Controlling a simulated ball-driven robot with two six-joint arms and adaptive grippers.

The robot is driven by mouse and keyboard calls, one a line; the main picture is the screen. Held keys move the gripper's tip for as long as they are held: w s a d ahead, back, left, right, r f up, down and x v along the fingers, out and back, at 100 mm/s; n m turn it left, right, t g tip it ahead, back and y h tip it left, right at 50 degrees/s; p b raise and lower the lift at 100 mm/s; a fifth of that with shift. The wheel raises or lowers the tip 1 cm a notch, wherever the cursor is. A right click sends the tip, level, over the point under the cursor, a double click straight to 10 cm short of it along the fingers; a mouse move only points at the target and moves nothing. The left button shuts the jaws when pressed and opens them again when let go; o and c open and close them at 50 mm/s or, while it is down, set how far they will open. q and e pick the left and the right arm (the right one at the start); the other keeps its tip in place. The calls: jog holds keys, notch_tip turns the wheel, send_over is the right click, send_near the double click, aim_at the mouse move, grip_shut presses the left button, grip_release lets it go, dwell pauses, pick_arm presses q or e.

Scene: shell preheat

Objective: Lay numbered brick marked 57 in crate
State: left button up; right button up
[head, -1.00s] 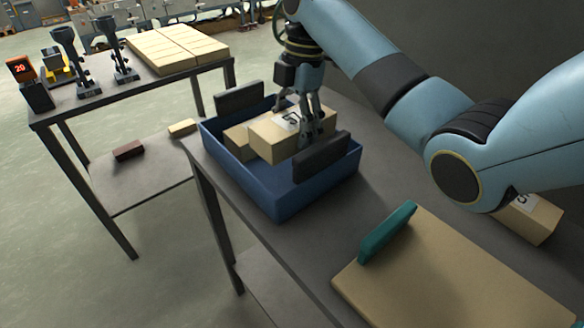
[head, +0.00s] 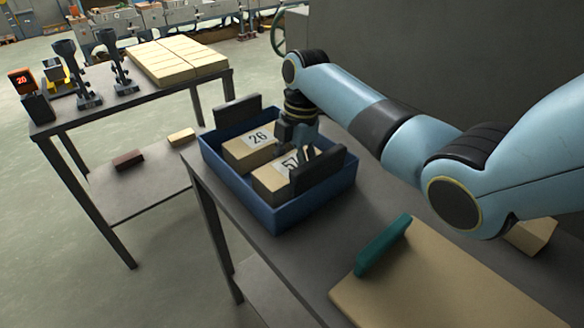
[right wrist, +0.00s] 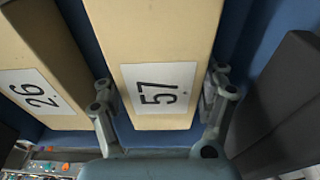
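The brick marked 57 (head: 268,180) is pale tan with a white label. It sits low inside the blue crate (head: 278,214), beside the brick marked 26 (head: 240,153). My right gripper (head: 299,150) reaches down into the crate. In the right wrist view the 57 brick (right wrist: 150,40) lies between the two fingers of my right gripper (right wrist: 160,108), one close against each side, so it appears gripped. The 26 brick (right wrist: 40,60) is to the left there. Whether the 57 brick rests on the crate floor is hidden. My left gripper is not in view.
The crate has dark upright plates at two ends, one (head: 318,172) close to my gripper. A tan board (head: 450,285) with a teal block (head: 383,246) lies in front. Another brick (head: 532,236) is partly behind my arm. A side table (head: 110,112) stands left.

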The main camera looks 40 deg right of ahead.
jog(key=shift+o, duration=0.8)
notch_tip(320, 180, up, 12)
jog(key=d, duration=0.1)
jog(key=shift+d+b, duration=0.4)
jog(key=shift+b, duration=0.05)
